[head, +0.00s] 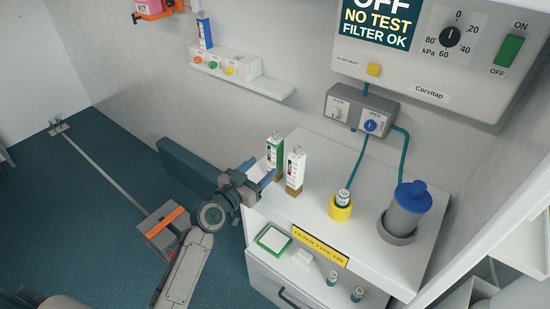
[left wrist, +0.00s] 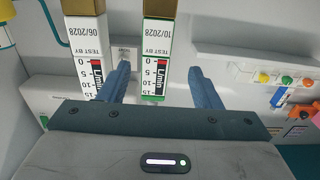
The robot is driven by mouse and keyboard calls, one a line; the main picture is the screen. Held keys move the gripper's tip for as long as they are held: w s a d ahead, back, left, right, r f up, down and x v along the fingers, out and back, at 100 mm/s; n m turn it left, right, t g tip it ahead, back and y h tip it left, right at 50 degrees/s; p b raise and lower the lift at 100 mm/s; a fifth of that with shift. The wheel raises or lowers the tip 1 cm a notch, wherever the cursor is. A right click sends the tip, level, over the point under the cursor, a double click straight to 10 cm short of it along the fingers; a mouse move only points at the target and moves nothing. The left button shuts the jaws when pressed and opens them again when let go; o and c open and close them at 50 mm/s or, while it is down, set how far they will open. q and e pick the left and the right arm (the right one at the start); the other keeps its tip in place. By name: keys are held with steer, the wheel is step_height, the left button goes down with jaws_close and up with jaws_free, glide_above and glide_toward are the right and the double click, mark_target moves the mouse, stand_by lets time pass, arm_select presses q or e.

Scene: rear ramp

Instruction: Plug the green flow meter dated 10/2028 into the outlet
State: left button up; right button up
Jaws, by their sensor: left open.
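The green-edged flow meter (head: 275,151) stands upright on the white cabinet top. Its label reads 10/2028 in the left wrist view (left wrist: 157,62), where it looks upside down. A similar black-and-white flow meter (head: 295,167) stands beside it, labelled 06/2028 in the left wrist view (left wrist: 85,62). My left gripper (head: 262,171) is open and empty, its blue fingers pointing at the green meter. In the left wrist view the green meter shows between the fingers, with gaps on both sides. My right gripper is not in view.
The cabinet top (head: 318,205) also holds a yellow-based meter or cup (head: 341,206) and a blue-lidded canister (head: 407,211). Teal hoses run from a grey wall box (head: 360,112). A blue-labelled meter (head: 204,30) stands above the ledge (head: 240,83). Teal floor lies left.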

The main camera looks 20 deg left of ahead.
mark_target(271, 162)
arm_select(q)
steer(key=shift+x, duration=0.9)
steer(key=p+x, duration=0.1)
steer(key=x, duration=0.1)
steer(key=p+x, duration=0.1)
steer(key=x, duration=0.1)
steer(key=shift+d+f, duration=0.15)
steer(key=shift+d, duration=0.1)
steer(key=shift+w+d+f, duration=0.15)
steer(key=shift+w+d, duration=0.05)
steer(key=shift+w, duration=0.3)
steer(key=shift+s, duration=0.1)
steer(key=c, duration=0.6)
jaws_close()
